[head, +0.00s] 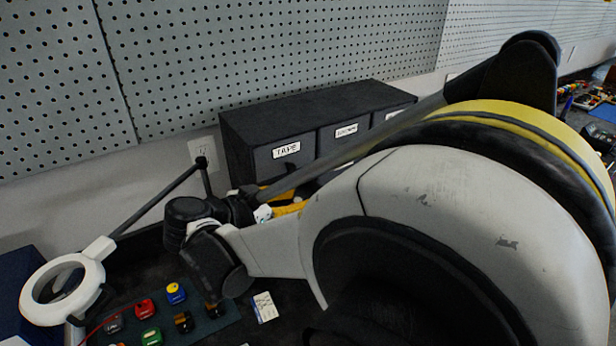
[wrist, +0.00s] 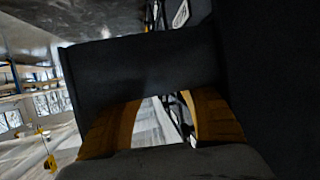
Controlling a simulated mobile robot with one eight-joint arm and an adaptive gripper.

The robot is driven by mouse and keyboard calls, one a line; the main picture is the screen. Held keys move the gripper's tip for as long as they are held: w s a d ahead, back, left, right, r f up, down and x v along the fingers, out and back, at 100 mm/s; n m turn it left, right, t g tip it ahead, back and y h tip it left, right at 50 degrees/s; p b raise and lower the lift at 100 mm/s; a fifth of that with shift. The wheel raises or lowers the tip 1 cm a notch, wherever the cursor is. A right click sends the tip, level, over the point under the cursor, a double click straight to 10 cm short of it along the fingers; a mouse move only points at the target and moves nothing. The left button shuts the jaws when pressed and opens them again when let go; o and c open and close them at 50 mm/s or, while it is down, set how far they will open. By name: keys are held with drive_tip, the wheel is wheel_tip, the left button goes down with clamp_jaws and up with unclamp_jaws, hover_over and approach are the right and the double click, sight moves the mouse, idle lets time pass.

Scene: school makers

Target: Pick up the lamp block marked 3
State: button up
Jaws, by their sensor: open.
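Several small coloured blocks sit at the bottom left of the head view on a dark green mat (head: 214,325). They include a red block (head: 144,309), a blue block with a yellow top (head: 175,293), a green block (head: 151,337) and dark blocks with orange-brown parts (head: 183,322). Their markings are too small to read, so I cannot tell which is marked 3. My gripper (wrist: 163,108) is open in the wrist view, with a gap between its two amber fingers and no block visible there. In the head view my arm hides much of the bench.
A dark drawer unit (head: 251,135) with a TAPE label stands against the pegboard wall (head: 270,50). A white ring-shaped magnifier lamp (head: 37,308) stands left of the blocks. A small white card (head: 264,307) lies right of the mat.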

clamp_jaws()
drive_tip(key=shift+r, duration=0.15)
